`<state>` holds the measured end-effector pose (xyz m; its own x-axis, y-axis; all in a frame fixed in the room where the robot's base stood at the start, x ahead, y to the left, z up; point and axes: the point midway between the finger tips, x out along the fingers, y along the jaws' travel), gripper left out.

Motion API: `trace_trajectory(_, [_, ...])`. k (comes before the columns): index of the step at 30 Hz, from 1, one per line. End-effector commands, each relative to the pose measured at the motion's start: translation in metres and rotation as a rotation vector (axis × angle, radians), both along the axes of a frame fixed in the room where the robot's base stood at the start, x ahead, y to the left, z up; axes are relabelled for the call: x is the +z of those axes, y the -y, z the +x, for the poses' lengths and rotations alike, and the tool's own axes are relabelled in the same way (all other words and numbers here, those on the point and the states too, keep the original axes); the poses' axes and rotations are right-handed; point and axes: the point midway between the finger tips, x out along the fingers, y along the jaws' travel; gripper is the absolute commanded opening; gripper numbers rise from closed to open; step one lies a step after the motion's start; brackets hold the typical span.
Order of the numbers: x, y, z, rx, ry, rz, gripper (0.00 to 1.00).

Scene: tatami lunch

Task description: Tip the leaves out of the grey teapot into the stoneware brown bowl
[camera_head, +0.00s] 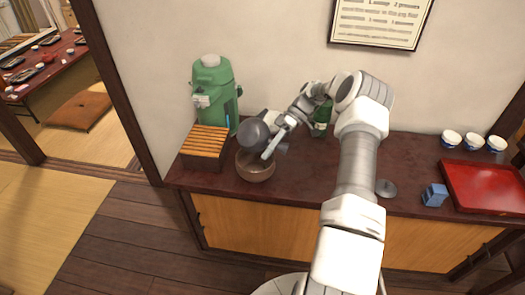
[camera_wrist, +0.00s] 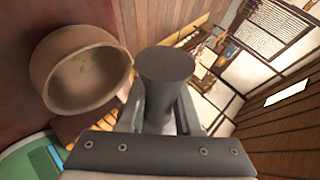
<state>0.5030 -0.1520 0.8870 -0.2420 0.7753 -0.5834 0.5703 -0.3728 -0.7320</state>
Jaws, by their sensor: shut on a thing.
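The grey teapot (camera_head: 254,136) is held tilted above the stoneware brown bowl (camera_head: 255,172) in the head view. My gripper (camera_head: 273,146) is shut on its side handle. In the wrist view the handle (camera_wrist: 165,68) shows end-on between the fingers of my gripper (camera_wrist: 162,108), and the pot's body is hidden behind it. I cannot see into the teapot.
A slatted wooden box (camera_head: 204,147) and a green dispenser (camera_head: 214,90) stand close left of the bowl. A green bottle (camera_head: 321,120) is behind my arm. A grey lid (camera_head: 386,188), blue box (camera_head: 434,195), red tray (camera_head: 485,187) and several cups (camera_head: 473,143) are to the right.

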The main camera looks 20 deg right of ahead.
Motion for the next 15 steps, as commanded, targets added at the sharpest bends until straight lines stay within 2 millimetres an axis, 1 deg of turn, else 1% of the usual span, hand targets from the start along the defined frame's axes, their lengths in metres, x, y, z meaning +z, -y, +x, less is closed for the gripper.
trace_trajectory(6, [0.0038, -0.0010, -0.0017, 0.000, 0.037, -0.066, 0.00])
trace_trajectory(15, [-0.0041, -0.0060, -0.0043, 0.001, 0.150, -0.261, 0.00])
